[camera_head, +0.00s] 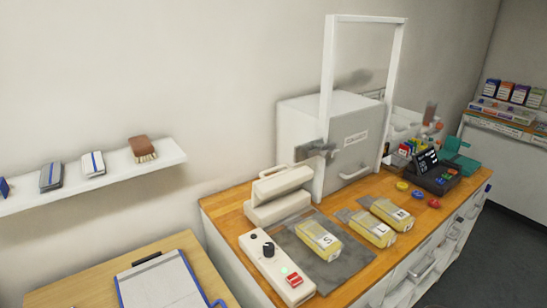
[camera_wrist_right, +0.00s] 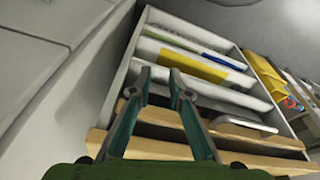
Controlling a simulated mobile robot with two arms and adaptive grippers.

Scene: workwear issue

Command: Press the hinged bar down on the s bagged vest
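The bagged vest marked S (camera_head: 319,238) is a yellow pack in a clear bag, lying on a dark grey mat (camera_head: 345,264) on the wooden counter. A cream sealer stands behind it; its hinged bar (camera_head: 282,181) is raised above the base (camera_head: 279,207), with a gap between. The S vest lies in front of the base, apart from the bar. A cream control box (camera_head: 275,268) with a black knob, green light and red switch is at its left. My right gripper (camera_wrist_right: 160,77) shows in the right wrist view, fingers apart and empty, before open shelves. My left gripper is not seen.
Two more bagged vests, one marked L (camera_head: 369,228) and one farther right (camera_head: 391,214), lie beside the S vest. A white cabinet (camera_head: 330,150) with a tall frame stands behind. A black terminal (camera_head: 432,173) is at the right. A clipboard (camera_head: 163,284) lies on the left table.

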